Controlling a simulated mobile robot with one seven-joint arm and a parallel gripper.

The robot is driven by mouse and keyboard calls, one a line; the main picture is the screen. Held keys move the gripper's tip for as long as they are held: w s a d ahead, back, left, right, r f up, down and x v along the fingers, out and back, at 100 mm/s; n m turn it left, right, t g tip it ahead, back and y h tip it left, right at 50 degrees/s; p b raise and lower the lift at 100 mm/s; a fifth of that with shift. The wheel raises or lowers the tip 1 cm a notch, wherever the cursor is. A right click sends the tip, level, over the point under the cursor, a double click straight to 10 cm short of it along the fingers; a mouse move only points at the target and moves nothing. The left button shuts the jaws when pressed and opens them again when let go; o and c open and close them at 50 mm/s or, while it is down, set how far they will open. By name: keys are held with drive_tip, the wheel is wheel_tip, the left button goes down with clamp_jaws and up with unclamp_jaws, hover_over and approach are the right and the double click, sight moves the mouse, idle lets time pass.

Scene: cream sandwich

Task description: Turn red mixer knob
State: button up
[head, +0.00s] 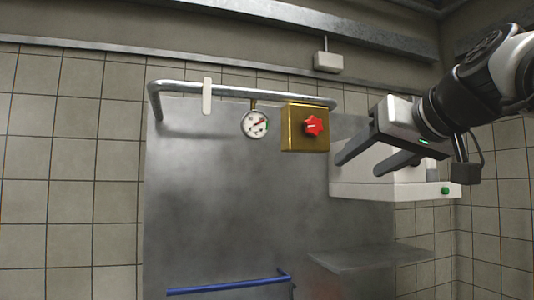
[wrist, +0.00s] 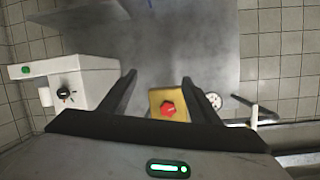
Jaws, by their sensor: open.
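The red mixer knob (head: 314,127) is star-shaped and sits on the front of a gold box (head: 293,138) on the metal wall panel. In the wrist view the knob (wrist: 168,108) and the gold box (wrist: 156,99) show between my two fingers. My gripper (head: 357,164) is open and empty, to the right of the knob and a little lower in the head view. In the wrist view my gripper (wrist: 158,78) has its fingers wide apart, and neither finger appears to touch the knob or the box.
A round gauge (head: 255,124) is left of the box, under a metal rail (head: 240,92). A white unit with a green button (head: 393,190) is behind my gripper. A blue bar (head: 226,286) and a metal shelf (head: 370,257) are lower down. The panel below the box is clear.

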wheel_tip(320, 180, up, 10)
drive_tip(key=n+t+y+b, duration=0.1)
drive_tip(key=n+t+b, duration=0.1)
drive_tip(key=t+b, duration=0.1)
drive_tip(key=p, duration=0.6)
approach(315, 124)
drive_tip(key=shift+y, duration=0.4)
drive_tip(key=x, duration=0.7)
drive_tip(key=shift+w+d, duration=0.15)
drive_tip(key=shift+d, duration=0.05)
drive_tip(key=shift+w+a, duration=0.2)
drive_tip(key=shift+w, duration=0.4)
drive_tip(key=c, duration=1.1)
drive_tip(key=shift+o, duration=0.2)
